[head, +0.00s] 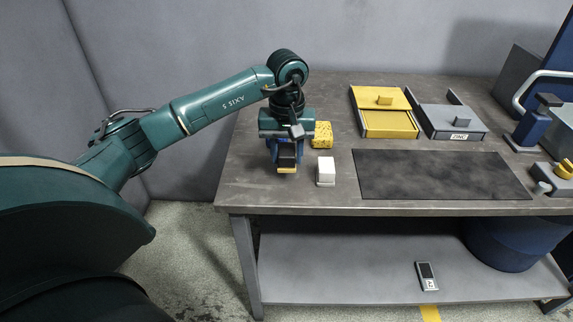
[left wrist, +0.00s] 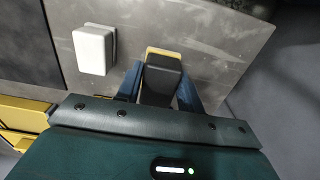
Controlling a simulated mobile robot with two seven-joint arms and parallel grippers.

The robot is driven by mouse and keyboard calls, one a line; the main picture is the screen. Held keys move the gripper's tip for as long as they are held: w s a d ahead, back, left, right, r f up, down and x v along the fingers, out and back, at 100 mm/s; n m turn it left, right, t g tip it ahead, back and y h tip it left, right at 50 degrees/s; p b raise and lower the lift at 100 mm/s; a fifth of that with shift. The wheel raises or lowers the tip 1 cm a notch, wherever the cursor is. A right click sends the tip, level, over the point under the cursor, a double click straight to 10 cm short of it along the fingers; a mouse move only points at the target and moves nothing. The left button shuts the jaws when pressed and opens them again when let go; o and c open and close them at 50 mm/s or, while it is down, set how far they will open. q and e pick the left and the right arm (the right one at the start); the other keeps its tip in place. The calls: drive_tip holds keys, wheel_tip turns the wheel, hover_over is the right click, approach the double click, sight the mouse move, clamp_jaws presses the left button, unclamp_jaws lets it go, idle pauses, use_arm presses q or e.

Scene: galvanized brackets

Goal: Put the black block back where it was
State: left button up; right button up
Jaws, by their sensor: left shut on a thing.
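My left gripper (head: 286,162) is at the left part of the workbench, pointing down. Its blue fingers are shut on a black block (left wrist: 162,76) with a yellow part at its end, which also shows in the head view (head: 287,153). I cannot tell whether the block touches the bench top or hangs just above it. A white block (head: 326,171) stands just right of the gripper, apart from it; it also shows in the left wrist view (left wrist: 91,50). My right gripper is not in view.
A dark mat (head: 440,176) lies to the right. Behind it are a yellow box (head: 389,124) and a grey box (head: 451,122) with a label. The bench's left front corner is bare.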

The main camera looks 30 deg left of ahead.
sight(287, 166)
use_arm(q)
wheel_tip(287, 166, down, 4)
drive_tip(key=shift+r, duration=0.1)
drive_tip(key=shift+f, duration=0.2)
drive_tip(key=o, duration=0.9)
drive_tip(key=shift+r, duration=0.1)
